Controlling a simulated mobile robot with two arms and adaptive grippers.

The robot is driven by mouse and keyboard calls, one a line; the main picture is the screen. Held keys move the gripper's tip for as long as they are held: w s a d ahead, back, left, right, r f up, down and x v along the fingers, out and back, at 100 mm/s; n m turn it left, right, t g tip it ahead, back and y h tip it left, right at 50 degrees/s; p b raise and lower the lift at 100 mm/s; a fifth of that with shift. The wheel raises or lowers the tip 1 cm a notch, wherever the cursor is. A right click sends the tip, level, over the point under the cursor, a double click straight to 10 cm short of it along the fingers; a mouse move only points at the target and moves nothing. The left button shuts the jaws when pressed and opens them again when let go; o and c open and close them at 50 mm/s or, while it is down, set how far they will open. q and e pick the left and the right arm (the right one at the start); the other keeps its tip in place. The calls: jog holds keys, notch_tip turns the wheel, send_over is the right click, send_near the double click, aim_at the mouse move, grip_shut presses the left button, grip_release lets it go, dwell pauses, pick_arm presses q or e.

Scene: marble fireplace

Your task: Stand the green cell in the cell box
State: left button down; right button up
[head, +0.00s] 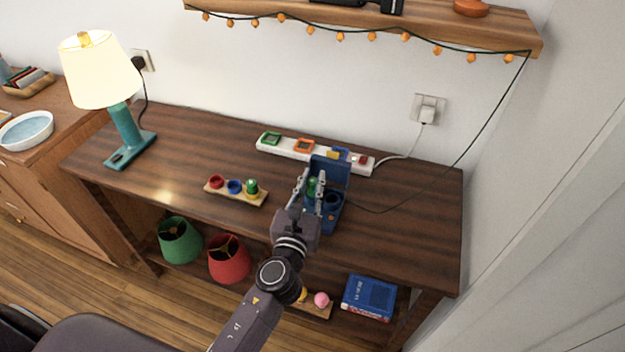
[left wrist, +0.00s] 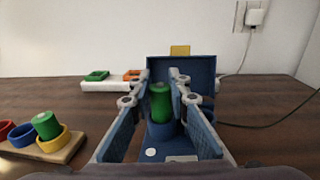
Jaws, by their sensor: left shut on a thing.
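The blue cell box (head: 328,222) stands on the dark wooden table with its lid (head: 330,168) raised at the back. My left gripper (head: 313,186) is over the box, its fingers shut on a green cell (head: 311,187). In the left wrist view the green cell (left wrist: 160,103) is upright between the fingers, at a round blue socket (left wrist: 160,132). Its lower end meets the socket rim in the picture; I cannot tell how deep it sits. Another round socket (head: 332,199) shows to its right. My right gripper is not in view.
A wooden holder (head: 236,196) with red, blue and yellow cups stands to the left; another green cell (head: 252,187) is in its yellow cup. A white strip (head: 284,149) with coloured squares lies behind the box. A lamp (head: 125,130) stands far left. The table's right end is mostly clear.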

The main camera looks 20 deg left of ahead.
pick_arm(q)
jog(key=shift+f+b, duration=1.05)
jog(key=shift+f, duration=0.2)
jog(key=c, duration=1.7)
grip_release()
jog(key=shift+r, duration=0.1)
jog(key=shift+c, duration=0.2)
jog(key=s, duration=1.2)
jog(key=shift+d, duration=0.4)
